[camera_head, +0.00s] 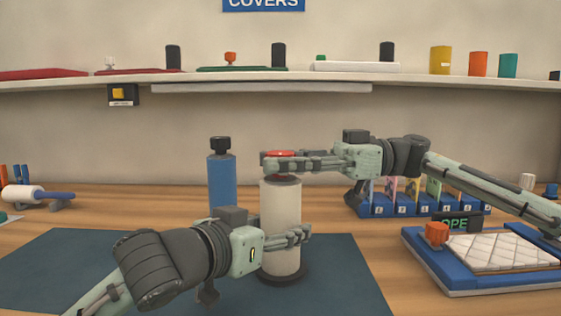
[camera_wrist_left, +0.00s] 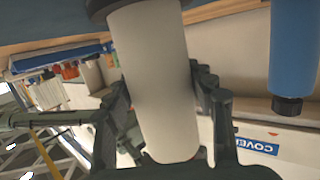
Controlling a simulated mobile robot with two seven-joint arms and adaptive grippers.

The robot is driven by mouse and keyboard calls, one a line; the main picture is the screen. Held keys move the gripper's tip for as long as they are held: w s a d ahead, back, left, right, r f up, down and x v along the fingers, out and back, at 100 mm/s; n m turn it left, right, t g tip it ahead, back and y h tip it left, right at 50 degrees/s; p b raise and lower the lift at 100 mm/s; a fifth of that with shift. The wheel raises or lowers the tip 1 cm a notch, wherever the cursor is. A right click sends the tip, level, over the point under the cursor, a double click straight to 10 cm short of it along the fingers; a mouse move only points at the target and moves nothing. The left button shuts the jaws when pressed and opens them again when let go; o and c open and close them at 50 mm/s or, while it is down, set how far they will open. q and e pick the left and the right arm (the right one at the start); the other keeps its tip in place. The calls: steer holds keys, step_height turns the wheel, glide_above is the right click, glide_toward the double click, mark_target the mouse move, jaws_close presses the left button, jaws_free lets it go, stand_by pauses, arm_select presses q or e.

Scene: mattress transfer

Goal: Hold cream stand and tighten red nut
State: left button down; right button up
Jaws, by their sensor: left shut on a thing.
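The cream stand (camera_head: 281,213) is an upright cylinder with a dark base and dark collar on the dark mat. My left gripper (camera_head: 297,236) is shut around its lower half; the left wrist view shows the fingers on both sides of the cream stand (camera_wrist_left: 155,80). The red nut (camera_head: 283,154) sits at the top of the stand. My right gripper (camera_head: 275,165) reaches in from the right at the nut's height, its fingers across the nut and covering most of it. How far its fingers are closed is hidden.
A blue bottle-like cylinder (camera_head: 221,180) with a black cap stands just left of the cream stand. A blue tray (camera_head: 470,287) with a quilted white pad and an orange knob lies at the right. The dark mat (camera_head: 345,275) is clear at front right.

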steer(key=c, duration=0.3)
steer(key=shift+c, duration=0.2)
